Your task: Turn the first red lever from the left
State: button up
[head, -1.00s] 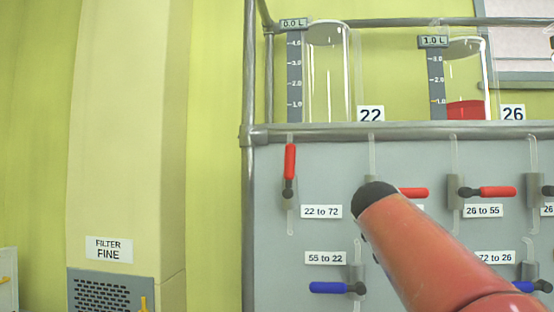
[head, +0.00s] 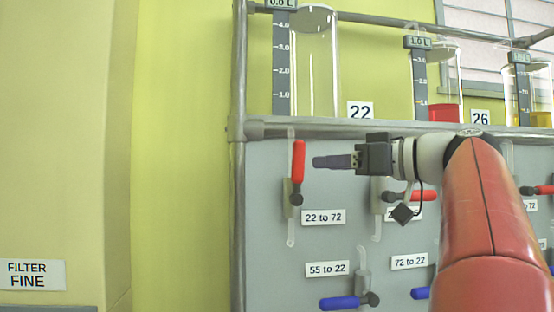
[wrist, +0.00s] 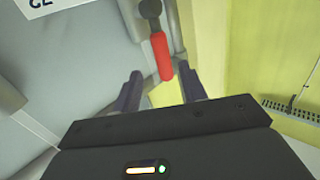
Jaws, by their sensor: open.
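The first red lever from the left (head: 298,161) stands upright above the "22 to 72" label, its handle pointing up from a black pivot. My gripper (head: 318,162) is just right of the lever's handle in the head view, pointing left. In the wrist view the red lever (wrist: 161,56) hangs down from its black pivot at the top, and its tip lies in line with the gap between the two fingers. My gripper (wrist: 164,88) is open with nothing held. I cannot tell whether the fingers touch the lever.
A second red lever (head: 408,196) lies sideways, partly behind my arm. A blue lever (head: 346,301) is below on the panel (head: 262,230). A metal rail (head: 300,128) runs above the levers, with a glass cylinder (head: 317,70) over it. Free space lies left of the frame post.

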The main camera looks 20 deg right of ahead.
aim_at(299, 176)
jog(key=x, duration=0.7)
jog(key=shift+w+a+r+p, duration=0.2)
jog(key=shift+a+r+p, duration=0.1)
jog(key=shift+r+p, duration=0.05)
grip_shut()
